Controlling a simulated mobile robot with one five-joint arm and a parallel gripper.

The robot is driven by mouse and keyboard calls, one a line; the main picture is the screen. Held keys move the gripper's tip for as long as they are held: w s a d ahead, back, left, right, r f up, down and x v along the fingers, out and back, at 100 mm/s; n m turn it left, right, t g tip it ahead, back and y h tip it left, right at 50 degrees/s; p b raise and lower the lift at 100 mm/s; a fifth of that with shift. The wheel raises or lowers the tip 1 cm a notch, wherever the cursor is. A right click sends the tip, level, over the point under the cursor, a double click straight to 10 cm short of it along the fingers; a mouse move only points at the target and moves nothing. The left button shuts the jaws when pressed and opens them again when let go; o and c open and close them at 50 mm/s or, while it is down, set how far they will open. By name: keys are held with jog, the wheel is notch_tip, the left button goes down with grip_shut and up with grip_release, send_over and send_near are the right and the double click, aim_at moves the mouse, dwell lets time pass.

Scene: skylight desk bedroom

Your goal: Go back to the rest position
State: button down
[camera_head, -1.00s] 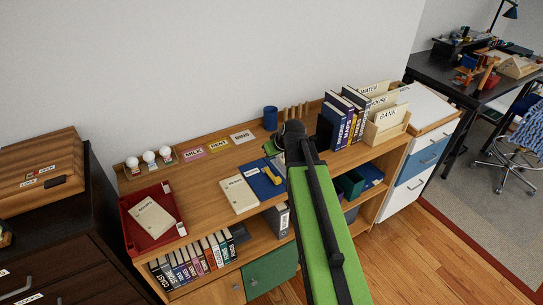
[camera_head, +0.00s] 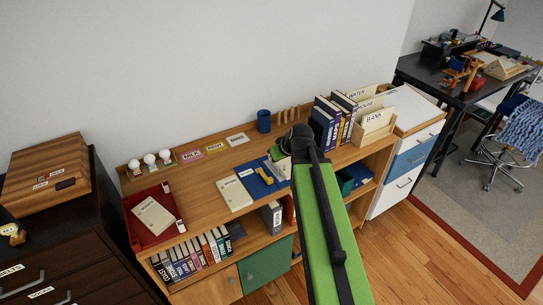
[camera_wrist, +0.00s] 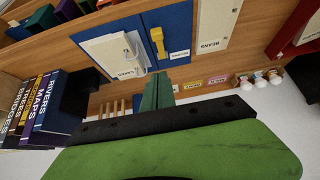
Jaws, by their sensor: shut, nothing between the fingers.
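My gripper (camera_wrist: 157,92) shows in the wrist view as two dark green fingers, closed together with nothing between them. It is over the wooden shelf top, near the blue mat (camera_wrist: 174,30). In the head view my green arm reaches up from the bottom, and its black joint hides most of the gripper. The blue mat (camera_head: 257,183) lies on the shelf top just left of the arm, with a yellow item (camera_head: 265,184) on it. No marker of a rest position shows.
Left of the mat lie a cream BEANS booklet (camera_head: 234,194) and a red tray (camera_head: 178,222). A blue cup (camera_head: 264,121), upright books (camera_head: 330,122) and a wooden file box (camera_head: 372,138) stand towards the back and right. Wooden floor (camera_head: 430,255) is open at the lower right.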

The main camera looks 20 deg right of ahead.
jog(key=shift+s, duration=0.2)
jog(key=shift+a, duration=0.15)
